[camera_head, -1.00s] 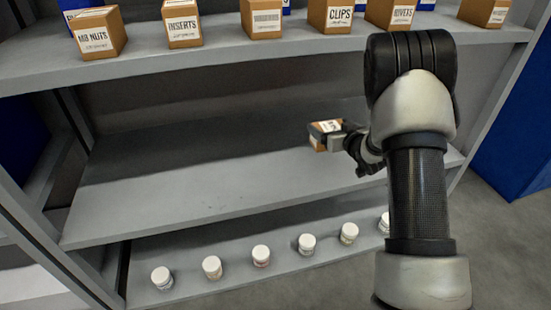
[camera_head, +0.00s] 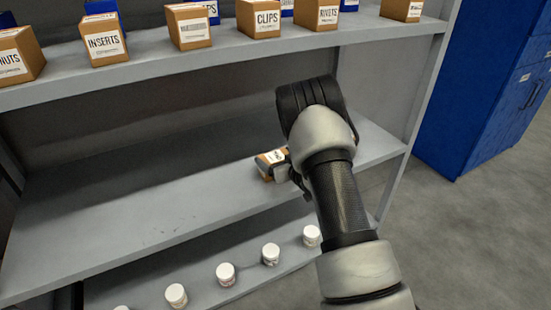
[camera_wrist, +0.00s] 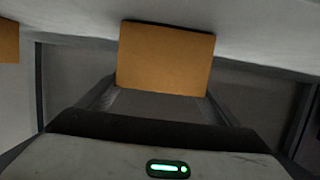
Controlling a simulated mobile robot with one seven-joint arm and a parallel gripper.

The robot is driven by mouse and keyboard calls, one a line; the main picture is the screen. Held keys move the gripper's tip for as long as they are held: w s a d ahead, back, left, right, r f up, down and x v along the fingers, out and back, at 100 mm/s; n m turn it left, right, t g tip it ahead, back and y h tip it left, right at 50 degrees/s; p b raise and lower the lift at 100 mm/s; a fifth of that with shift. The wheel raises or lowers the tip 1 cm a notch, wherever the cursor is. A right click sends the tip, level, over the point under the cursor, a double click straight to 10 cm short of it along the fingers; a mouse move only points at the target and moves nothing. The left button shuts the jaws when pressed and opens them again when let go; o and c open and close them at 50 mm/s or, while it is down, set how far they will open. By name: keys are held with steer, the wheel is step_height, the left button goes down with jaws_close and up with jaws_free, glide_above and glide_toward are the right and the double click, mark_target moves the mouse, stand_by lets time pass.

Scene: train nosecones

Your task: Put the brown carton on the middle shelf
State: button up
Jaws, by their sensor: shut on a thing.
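The brown carton (camera_head: 263,169), with a white label, is at the right part of the middle shelf in the head view. My gripper (camera_head: 281,171) is shut on it, and its fingers hide part of the carton. In the wrist view the carton's plain brown face (camera_wrist: 165,58) fills the space between the fingers. The middle shelf (camera_head: 130,205) is a bare grey board. I cannot tell whether the carton touches the shelf or is held just above it.
The upper shelf (camera_head: 150,68) carries several labelled brown cartons, including CLIPS (camera_head: 259,18), with blue boxes behind. Several white-lidded jars (camera_head: 225,273) stand on the lower shelf. A blue cabinet (camera_head: 480,90) stands at right. The middle shelf's left and centre are clear.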

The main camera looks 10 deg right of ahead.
steer(key=shift+f+b, duration=0.2)
steer(key=shift+b, duration=0.1)
steer(key=o, duration=1.4)
steer(key=shift+r, duration=0.1)
